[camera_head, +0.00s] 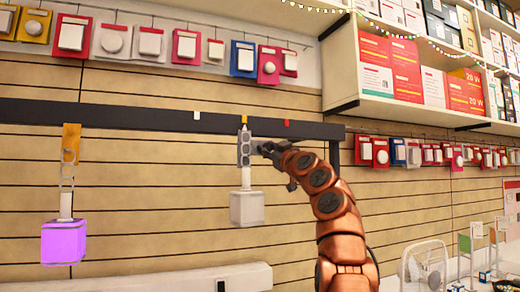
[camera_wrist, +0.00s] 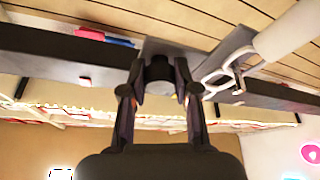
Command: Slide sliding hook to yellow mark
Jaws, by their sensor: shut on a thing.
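A grey sliding hook (camera_head: 245,152) hangs on the rail directly below the yellow mark. A light grey cube (camera_head: 247,209) hangs from it. My gripper (camera_head: 264,149) reaches the hook from its right side. In the wrist view my gripper (camera_wrist: 159,90) is shut on a dark knob (camera_wrist: 158,68) at the hook's plate. The grey hook's ring and rod (camera_wrist: 228,72) show right of the fingers.
An orange hook (camera_head: 71,138) with a purple cube (camera_head: 62,243) hangs at the left of the rail. Packaged goods (camera_head: 185,46) hang above the rail. A shelf of boxes (camera_head: 395,65) is at upper right. A counter with a white chair-like item (camera_head: 425,266) is at lower right.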

